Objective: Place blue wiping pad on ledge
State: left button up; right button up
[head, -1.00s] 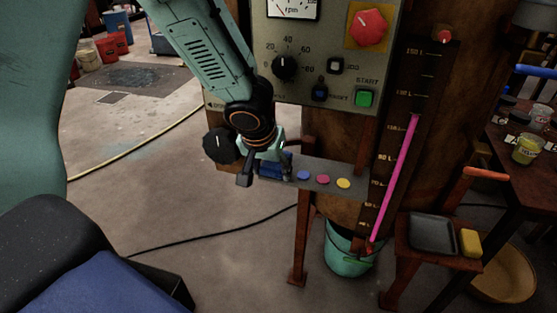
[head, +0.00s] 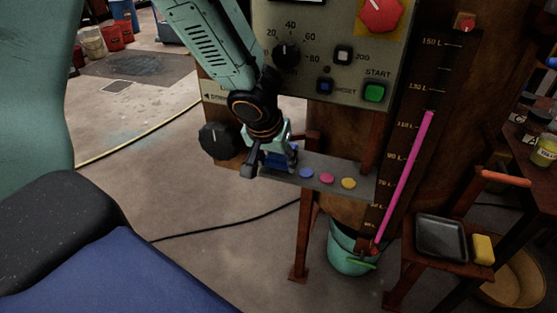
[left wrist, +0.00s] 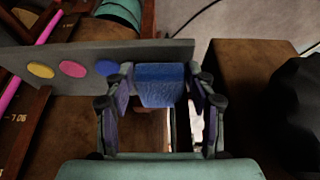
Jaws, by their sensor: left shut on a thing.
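The blue wiping pad (left wrist: 160,84) is between the fingers of my left gripper (left wrist: 160,100) in the left wrist view. The gripper is shut on it. In the head view my left gripper (head: 268,163) is at the left end of the grey ledge (head: 316,180), below the control panel. The pad shows there only as a small blue patch, mostly hidden by the fingers. In the wrist view the pad overlaps the edge of the ledge (left wrist: 150,52); I cannot tell whether it touches. Blue, pink and yellow discs mark the ledge beside it. My right gripper is not in view.
The control panel (head: 330,60) with a dial and green start button is above the ledge. A black knob (head: 216,140) is left of my gripper. A teal bucket (head: 350,250) stands below. A side shelf at right holds a black tray (head: 440,237) and a yellow sponge (head: 483,249).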

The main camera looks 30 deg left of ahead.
pick_arm(q)
jog(key=shift+w+d+f, duration=0.1)
jog(key=shift+w+f, duration=0.15)
jog(key=shift+w, duration=0.05)
jog(key=shift+s+r, duration=0.15)
jog(key=shift+s, duration=0.25)
jog(key=shift+f, duration=0.2)
jog(key=o, duration=1.1)
jog(key=shift+w+f, duration=0.1)
jog(key=shift+w, duration=0.1)
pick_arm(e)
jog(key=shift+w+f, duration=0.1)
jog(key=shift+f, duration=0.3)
pick_arm(q)
jog(key=shift+s+r, duration=0.15)
jog(key=shift+r, duration=0.05)
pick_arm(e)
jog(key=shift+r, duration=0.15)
